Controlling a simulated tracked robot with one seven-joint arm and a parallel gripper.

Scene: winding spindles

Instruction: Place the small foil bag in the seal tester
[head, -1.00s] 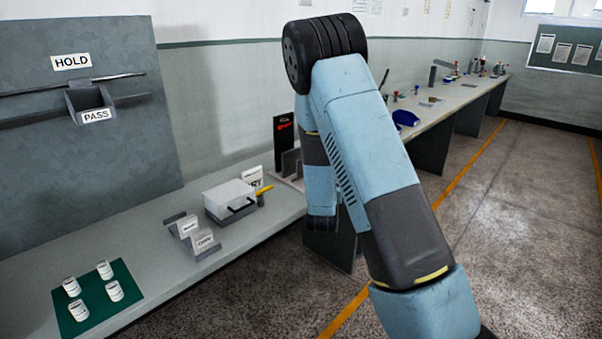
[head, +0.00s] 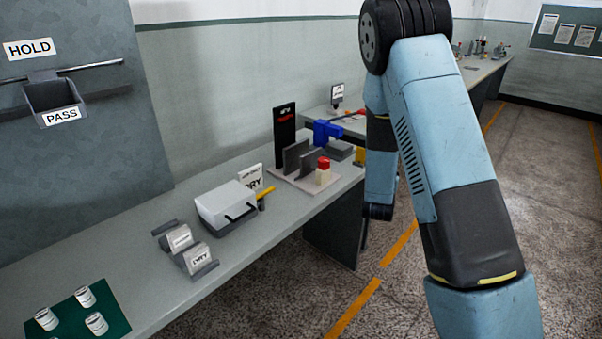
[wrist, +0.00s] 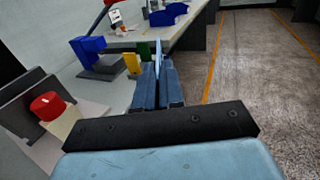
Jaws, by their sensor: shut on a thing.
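In the wrist view my gripper (wrist: 158,84) is closed on a thin, pale blue-grey sheet (wrist: 158,56) seen nearly edge-on, which looks like the small foil bag. It stands up between the fingers; its face and label cannot be read. In the head view the arm hides the gripper and bag. A device with two upright grey plates (head: 297,158), a black panel (head: 285,137) and a red-topped button (head: 323,165) stands on the bench; it may be the seal tester. The red button (wrist: 46,106) and a plate also show at the left of the wrist view, apart from my gripper.
A white box (head: 225,208) with a dark handle, labelled packs in a grey rack (head: 180,238) and a green mat (head: 60,330) with small jars lie along the bench. A blue tool (head: 328,130) stands behind the plates. Open floor lies right of the bench.

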